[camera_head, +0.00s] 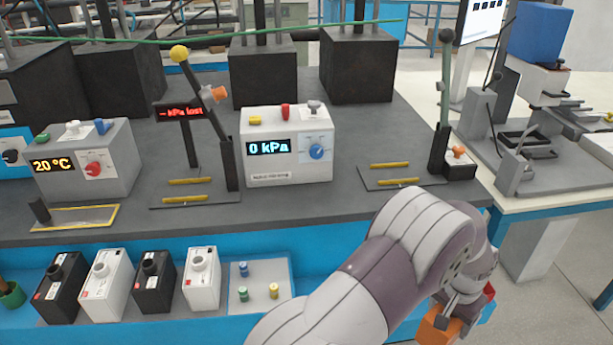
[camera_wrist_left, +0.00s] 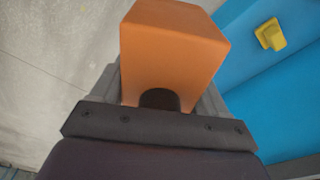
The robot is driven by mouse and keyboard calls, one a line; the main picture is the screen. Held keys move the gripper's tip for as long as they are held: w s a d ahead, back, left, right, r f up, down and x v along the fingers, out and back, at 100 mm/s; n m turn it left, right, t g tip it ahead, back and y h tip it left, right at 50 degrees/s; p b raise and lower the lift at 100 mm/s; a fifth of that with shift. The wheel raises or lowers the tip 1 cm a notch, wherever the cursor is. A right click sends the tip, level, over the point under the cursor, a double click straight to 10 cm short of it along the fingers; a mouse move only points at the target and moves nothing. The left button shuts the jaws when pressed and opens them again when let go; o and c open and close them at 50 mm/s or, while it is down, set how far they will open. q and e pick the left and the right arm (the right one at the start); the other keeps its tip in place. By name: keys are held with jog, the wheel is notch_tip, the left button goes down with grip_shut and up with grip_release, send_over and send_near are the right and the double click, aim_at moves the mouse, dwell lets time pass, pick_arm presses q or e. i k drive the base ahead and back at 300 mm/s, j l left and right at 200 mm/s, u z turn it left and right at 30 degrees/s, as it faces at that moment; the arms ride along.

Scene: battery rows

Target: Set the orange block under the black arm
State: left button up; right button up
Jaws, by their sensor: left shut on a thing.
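My left gripper (camera_head: 446,316) is shut on the orange block (camera_head: 436,328) at the lower right of the head view, in front of the bench. In the left wrist view the orange block (camera_wrist_left: 172,55) stands out from the jaws. A slanted black arm (camera_head: 205,98) with a yellow ball on top rises from a black post at the bench's middle left; a dark plate (camera_head: 158,206) with two yellow bars lies at its foot. A second, green lever (camera_head: 444,90) with a dark knob stands at the right, by another plate (camera_head: 373,184) with yellow bars. My right gripper is out of view.
A white box reading 0 kPa (camera_head: 257,170) stands between the two levers, and a grey box reading 20 °C (camera_head: 100,180) at left. Several black and white batteries (camera_head: 201,285) stand on the lower blue shelf beside a small tray (camera_head: 284,268). Machinery (camera_head: 535,95) stands at right.

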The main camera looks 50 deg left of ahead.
aim_at(189, 192)
jog(key=k+j, duration=0.2)
jog(key=k, duration=0.3)
jog(key=k+j+u, duration=0.15)
jog(key=k, duration=0.4)
jog(key=j, duration=0.1)
